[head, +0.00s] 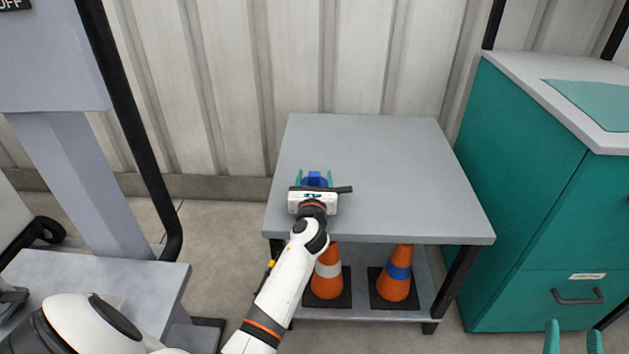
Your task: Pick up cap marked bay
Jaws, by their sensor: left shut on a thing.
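A blue cap (315,180) is at the left part of the grey table top (400,170). My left gripper (314,177) is shut on it, with a teal finger on each side. The gripper body hides the near part of the cap, and no marking on it can be read. I cannot tell whether the cap touches the table. My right gripper (573,338) shows at the bottom right edge with its two teal fingers apart and nothing visible between them.
Two orange cones, one with a white band (328,270) and one with a blue band (399,271), stand on the table's lower shelf. A teal cabinet (530,200) stands at the right. The rest of the table top is clear. A corrugated wall (350,60) is behind.

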